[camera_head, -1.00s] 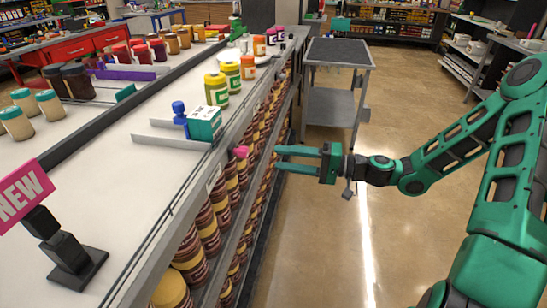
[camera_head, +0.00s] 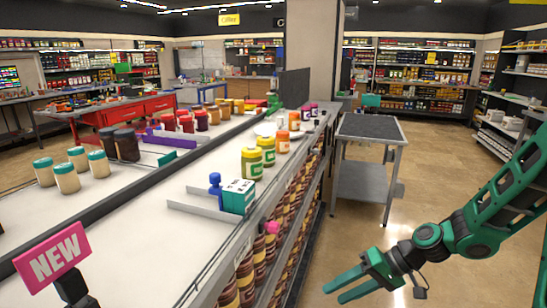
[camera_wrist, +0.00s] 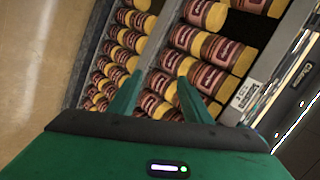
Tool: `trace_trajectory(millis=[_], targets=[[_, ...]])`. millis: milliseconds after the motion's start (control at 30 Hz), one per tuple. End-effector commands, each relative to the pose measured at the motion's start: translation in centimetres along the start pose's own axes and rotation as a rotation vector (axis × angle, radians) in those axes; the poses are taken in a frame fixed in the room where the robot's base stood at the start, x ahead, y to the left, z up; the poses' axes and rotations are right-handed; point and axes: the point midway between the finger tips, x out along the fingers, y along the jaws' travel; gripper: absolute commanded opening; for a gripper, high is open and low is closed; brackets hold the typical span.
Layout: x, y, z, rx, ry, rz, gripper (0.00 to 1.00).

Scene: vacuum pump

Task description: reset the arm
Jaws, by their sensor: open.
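My green gripper (camera_head: 345,284) is in the lower right of the head view, over the aisle floor and to the right of the shelf unit. Its two fingers are apart and nothing is between them. In the wrist view the open fingers (camera_wrist: 158,98) point toward shelves of brown jars with yellow lids (camera_wrist: 187,76). My arm reaches in from the right edge with its elbow bent.
The long white counter (camera_head: 150,250) runs along the left, with a teal-and-white box (camera_head: 238,197), yellow jars (camera_head: 252,162) and a pink NEW sign (camera_head: 52,262) on it. A grey cart (camera_head: 370,128) stands ahead. The aisle floor (camera_head: 440,185) is clear.

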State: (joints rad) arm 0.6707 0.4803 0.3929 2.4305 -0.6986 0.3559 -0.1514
Motion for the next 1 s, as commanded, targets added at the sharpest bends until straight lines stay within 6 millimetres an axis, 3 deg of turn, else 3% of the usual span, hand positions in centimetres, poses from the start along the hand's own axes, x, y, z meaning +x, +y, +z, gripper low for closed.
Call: trace_trajectory(millis=[200, 433, 800, 1000], targets=[[-4.9, 3.7, 3.4, 0.034, -0.072, 0.29, 0.45], [-11.9, 5.6, 6.9, 0.127, -0.083, 0.544, 0.45], [-22.8, 4.7, 14.3, 0.362, 0.01, 0.801, 0.45], [-26.4, 3.5, 18.7, 0.499, 0.077, 0.84, 0.45]])
